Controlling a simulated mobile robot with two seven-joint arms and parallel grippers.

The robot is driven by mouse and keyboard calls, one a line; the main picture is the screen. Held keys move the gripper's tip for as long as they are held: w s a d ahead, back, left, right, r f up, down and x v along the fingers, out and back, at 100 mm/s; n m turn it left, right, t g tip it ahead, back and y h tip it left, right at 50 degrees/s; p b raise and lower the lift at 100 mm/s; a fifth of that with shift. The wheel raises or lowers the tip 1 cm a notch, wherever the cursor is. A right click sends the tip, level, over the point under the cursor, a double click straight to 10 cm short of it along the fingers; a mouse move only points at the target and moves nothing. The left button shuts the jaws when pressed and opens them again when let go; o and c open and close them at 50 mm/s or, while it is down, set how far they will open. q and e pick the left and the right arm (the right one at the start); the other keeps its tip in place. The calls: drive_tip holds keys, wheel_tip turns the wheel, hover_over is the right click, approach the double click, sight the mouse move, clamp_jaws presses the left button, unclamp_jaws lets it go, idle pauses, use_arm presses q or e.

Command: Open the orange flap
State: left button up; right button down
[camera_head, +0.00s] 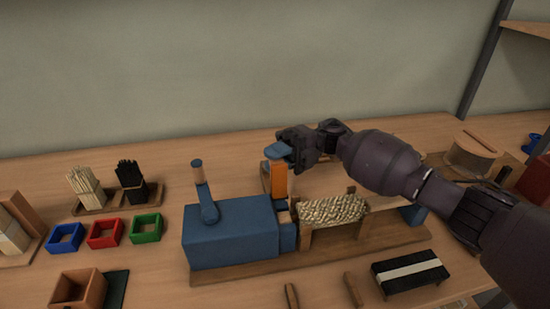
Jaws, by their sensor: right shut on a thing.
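The orange flap (279,181) stands upright behind the blue machine body (230,232), at a small light-coloured box whose lower part is partly hidden by the machine. A blue piece (278,150) sits at the top of the orange flap. My right gripper (290,150) comes in from the right and is shut on the blue piece at the flap's top. Its fingers are dark and their exact contact is hard to make out. My left gripper is not in view.
A lever (204,195) rises from the blue machine. A bristly tan roll (333,210) lies right of it. Blue (65,238), red (105,232) and green (145,228) square trays stand at left.

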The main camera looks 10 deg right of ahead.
drive_tip(key=shift+w+f, duration=0.1)
drive_tip(key=shift+w, duration=0.05)
idle(0.4)
drive_tip(key=c, duration=0.9)
unclamp_jaws()
drive_tip(key=shift+d, duration=0.1)
drive_tip(key=b+v, duration=0.2)
drive_tip(key=v, duration=0.8)
drive_tip(key=shift+w+d+f, duration=0.1)
drive_tip(key=shift+w+d, duration=0.05)
drive_tip(key=shift+d, duration=0.15)
